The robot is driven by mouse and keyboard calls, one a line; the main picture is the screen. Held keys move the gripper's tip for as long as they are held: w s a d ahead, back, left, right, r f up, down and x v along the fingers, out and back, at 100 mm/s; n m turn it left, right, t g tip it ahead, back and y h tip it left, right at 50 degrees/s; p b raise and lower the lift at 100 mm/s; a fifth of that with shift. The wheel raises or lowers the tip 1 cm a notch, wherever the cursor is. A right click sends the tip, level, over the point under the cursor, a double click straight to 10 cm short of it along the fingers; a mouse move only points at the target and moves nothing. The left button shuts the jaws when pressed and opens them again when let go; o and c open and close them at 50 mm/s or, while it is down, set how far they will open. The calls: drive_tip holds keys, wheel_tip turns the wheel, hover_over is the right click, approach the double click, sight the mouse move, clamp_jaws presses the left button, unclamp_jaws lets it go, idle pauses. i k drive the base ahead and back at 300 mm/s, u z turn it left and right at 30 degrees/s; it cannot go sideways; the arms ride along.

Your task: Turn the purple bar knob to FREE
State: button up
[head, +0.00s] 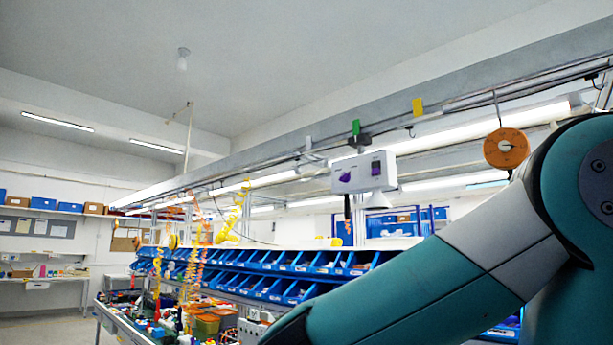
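A white control box (363,174) hangs or stands in the middle distance, right of centre in the head view. A purple knob (346,177) shows on the left part of its face. It looks slightly tilted, but it is too small to tell its exact pointing. A smaller purple part (376,168) sits on a dark patch at the right of the face. No lettering, FREE included, can be read. My gripper is out of view; only my teal and grey arm links show at the lower right, below and right of the box.
Rows of blue bins (270,262) run behind and below the box. An overhead rail with a light tube passes above it. An orange reel (506,148) hangs at the right near my arm. A cluttered bench (128,320) stands at lower left.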

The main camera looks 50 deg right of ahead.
sight(346, 178)
drive_tip(key=i, duration=3.45)
drive_tip(key=z, duration=3.15)
